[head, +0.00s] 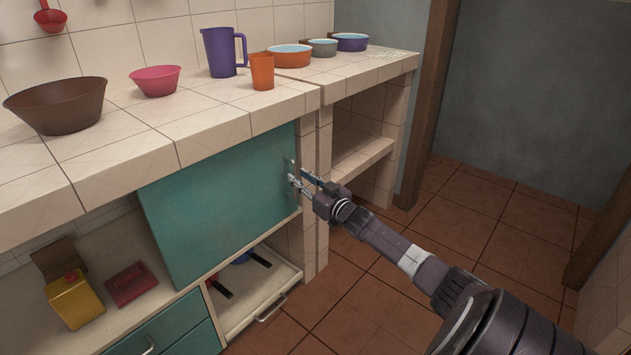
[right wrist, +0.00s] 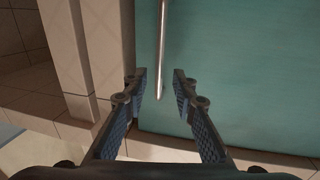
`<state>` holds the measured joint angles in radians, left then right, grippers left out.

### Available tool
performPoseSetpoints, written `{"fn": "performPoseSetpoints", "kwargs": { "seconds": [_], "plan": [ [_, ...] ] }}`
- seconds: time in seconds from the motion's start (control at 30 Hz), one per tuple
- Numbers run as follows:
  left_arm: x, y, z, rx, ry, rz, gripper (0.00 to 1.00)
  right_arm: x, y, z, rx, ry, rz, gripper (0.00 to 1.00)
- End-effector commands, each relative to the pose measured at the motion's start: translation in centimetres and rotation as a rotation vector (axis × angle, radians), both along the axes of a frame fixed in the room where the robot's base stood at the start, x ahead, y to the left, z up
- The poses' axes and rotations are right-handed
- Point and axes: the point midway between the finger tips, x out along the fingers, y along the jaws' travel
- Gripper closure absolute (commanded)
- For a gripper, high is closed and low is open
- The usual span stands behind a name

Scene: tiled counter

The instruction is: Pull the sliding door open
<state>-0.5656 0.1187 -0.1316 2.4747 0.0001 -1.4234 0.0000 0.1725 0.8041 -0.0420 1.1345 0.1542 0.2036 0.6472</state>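The teal sliding door (head: 215,205) hangs under the tiled counter and covers the right part of the cabinet opening. It fills the right side of the right wrist view (right wrist: 235,70). Its handle, an upright thin metal bar (right wrist: 163,45), is near the door's right edge in the head view. My right gripper (head: 298,180) is at that edge with its fingers pointing at the door. In the right wrist view its fingers (right wrist: 159,80) are apart, with the handle's lower end seen between them. No contact shows on either side. My left gripper is out of view.
The counter (head: 215,125) holds a brown bowl (head: 58,106), pink bowl (head: 155,81), purple jug (head: 220,52) and orange cup (head: 262,72). A tiled post (head: 309,215) stands right of the door. The open shelf at left holds a yellow container (head: 77,302). An open drawer (head: 255,300) lies below.

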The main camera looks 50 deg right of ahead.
Motion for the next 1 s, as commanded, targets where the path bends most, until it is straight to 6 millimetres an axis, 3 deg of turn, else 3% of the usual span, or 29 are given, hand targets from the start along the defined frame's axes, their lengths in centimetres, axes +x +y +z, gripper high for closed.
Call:
{"fn": "performPoseSetpoints", "kwargs": {
  "seconds": [0.5, 1.0],
  "plan": [
    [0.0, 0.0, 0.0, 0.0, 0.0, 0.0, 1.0, -7.0, 1.2, -0.1, 0.002, 0.002, 0.0, 0.75],
    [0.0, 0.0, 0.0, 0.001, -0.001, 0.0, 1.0, -8.2, 1.3, 0.0, 0.001, 0.0, 0.0, 0.75]
  ]
}}
